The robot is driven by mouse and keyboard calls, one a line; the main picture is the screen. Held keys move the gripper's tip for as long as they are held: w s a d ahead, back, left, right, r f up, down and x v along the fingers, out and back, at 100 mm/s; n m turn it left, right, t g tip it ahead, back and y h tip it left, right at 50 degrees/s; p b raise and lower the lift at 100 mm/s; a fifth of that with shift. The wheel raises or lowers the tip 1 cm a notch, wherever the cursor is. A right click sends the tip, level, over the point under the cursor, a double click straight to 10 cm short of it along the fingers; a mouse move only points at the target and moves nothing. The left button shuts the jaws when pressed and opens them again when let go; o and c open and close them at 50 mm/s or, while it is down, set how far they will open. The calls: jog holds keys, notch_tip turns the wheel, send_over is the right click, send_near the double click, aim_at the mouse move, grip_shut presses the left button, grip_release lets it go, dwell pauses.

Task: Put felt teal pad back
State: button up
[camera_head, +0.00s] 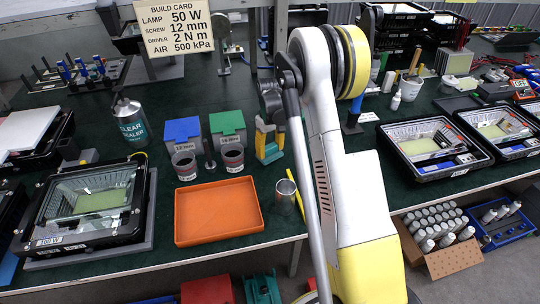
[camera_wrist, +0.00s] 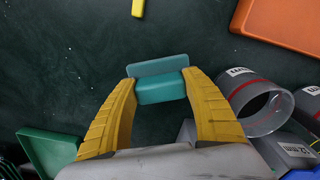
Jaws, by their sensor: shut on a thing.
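The teal pad (camera_wrist: 157,66) shows in the wrist view as a thin flat plate with a thicker teal block (camera_wrist: 161,87) on its near side. My gripper (camera_wrist: 160,90), with ribbed yellow fingers, is shut on the block. In the head view, my gripper (camera_head: 268,146) points down beside the green bin, with a bit of the teal pad (camera_head: 271,154) at its fingertips. Most of the pad is hidden there by the fingers. I cannot tell whether the pad touches the green table.
An orange tray (camera_head: 218,212) lies in front, with a metal cup (camera_head: 285,196) to its right. A floodlight housing (camera_head: 88,208) is at left.

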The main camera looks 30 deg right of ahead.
jog(key=shift+f, duration=0.75)
jog(key=shift+f, duration=0.15)
jog(key=o, duration=1)
